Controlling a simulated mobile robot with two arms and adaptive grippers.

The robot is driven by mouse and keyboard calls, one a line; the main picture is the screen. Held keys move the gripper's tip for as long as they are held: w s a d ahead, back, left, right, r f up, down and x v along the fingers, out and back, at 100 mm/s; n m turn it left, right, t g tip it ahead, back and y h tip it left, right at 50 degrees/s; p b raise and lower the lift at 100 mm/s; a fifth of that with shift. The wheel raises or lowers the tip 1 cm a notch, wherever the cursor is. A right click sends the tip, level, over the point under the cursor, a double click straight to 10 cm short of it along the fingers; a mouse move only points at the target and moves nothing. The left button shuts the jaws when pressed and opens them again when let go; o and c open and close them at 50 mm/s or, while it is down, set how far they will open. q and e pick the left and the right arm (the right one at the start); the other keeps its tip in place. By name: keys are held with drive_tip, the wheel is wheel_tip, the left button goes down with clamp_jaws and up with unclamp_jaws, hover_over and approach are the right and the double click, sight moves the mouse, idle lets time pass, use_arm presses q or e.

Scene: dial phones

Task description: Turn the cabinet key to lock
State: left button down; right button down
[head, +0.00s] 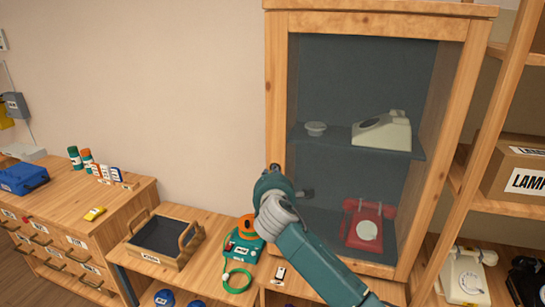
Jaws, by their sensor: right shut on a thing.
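The wooden cabinet (276,90) with a dark glazed front stands upright in the middle right of the head view, and its front looks closed. My right gripper (272,177) is at the left upright of the cabinet's frame, about halfway up. It is shut on the cabinet key, which the gripper itself hides, so I cannot tell how the key is turned. Behind the glass, a cream dial phone (388,136) and a small pale dish (316,129) are on the shelf, and a red dial phone (370,226) is below. My left gripper is not in view.
A low wooden bench left of the cabinet holds an open tray (160,262) and a green-and-orange device (244,243) with a green cord. A drawer unit (60,205) stands further left. Open shelves at right hold a LAMP box (515,165) and a white phone (467,277).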

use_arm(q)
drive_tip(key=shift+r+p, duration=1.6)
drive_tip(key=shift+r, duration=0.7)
use_arm(e)
drive_tip(key=shift+w+a+n+g+h, duration=0.15)
drive_tip(key=shift+n+g+h, duration=0.45)
drive_tip(key=shift+n, duration=0.75)
drive_tip(key=shift+s+a+n+g+h, duration=0.1)
drive_tip(key=shift+a+n+g+h, duration=0.15)
drive_tip(key=shift+n+h, duration=0.85)
drive_tip(key=shift+w+a+n+g+h, duration=0.1)
drive_tip(key=shift+n+g+h, duration=0.4)
drive_tip(key=shift+n, duration=1.05)
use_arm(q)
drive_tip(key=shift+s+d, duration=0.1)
use_arm(e)
drive_tip(key=c, duration=1.7)
unclamp_jaws()
drive_tip(key=v, duration=1.2)
